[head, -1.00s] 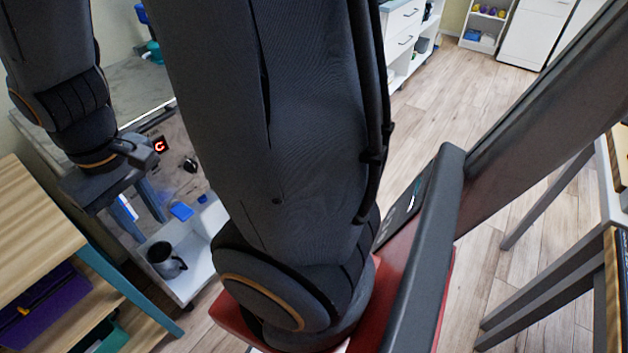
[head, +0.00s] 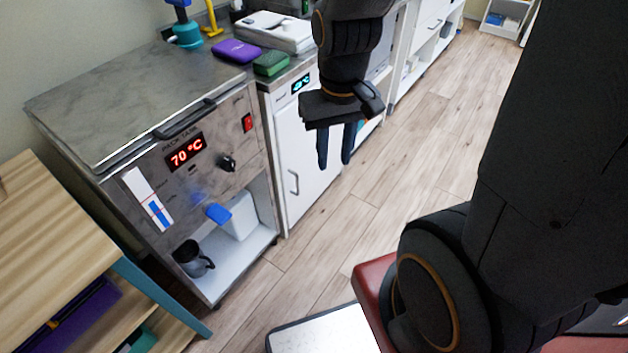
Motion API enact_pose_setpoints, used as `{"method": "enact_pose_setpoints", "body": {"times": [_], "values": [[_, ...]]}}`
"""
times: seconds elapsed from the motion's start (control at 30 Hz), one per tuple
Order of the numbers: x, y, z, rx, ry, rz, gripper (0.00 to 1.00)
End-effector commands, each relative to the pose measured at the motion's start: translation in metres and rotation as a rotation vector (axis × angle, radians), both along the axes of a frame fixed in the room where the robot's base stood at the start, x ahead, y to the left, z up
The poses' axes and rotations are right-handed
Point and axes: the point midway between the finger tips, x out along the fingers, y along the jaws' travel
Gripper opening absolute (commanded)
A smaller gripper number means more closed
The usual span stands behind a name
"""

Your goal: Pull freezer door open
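The freezer (head: 283,110) is a white under-counter unit with a small blue-lit display, standing just right of the steel tank in the head view. Its white door (head: 312,182) appears closed. A grey vertical handle (head: 293,183) sits near the door's left edge. My gripper (head: 334,161) points down, with its two dark fingers apart and nothing between them. In the picture it overlaps the right part of the door, to the right of the handle and a little above it. It is apart from the handle; its distance from the door is hard to tell.
A steel pack tank (head: 122,95) showing 70 °C stands left, with a mug (head: 194,262) on its lower shelf. A green case (head: 271,63) and purple case (head: 236,51) lie on the counter above. A wooden shelf (head: 50,225) stands near left. The wood floor (head: 420,130) before the freezer is clear.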

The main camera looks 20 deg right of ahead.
Motion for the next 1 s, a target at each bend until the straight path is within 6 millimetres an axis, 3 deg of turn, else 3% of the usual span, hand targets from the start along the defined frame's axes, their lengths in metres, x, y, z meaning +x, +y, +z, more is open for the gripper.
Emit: {"method": "enact_pose_setpoints", "body": {"times": [0.03, 0.4, 0.7, 0.83, 1.0], "values": [[0.017, 0.000, -0.024, -0.002, -0.010, 0.004, 0.29], [0.165, -0.005, -0.190, -0.014, -0.164, 0.016, 0.29], [0.263, -0.004, -0.328, -0.006, -0.286, 0.031, 0.29], [0.286, -0.002, -0.365, -0.002, -0.321, 0.036, 0.29], [0.300, -0.001, -0.387, 0.002, -0.345, 0.041, 0.29]]}}
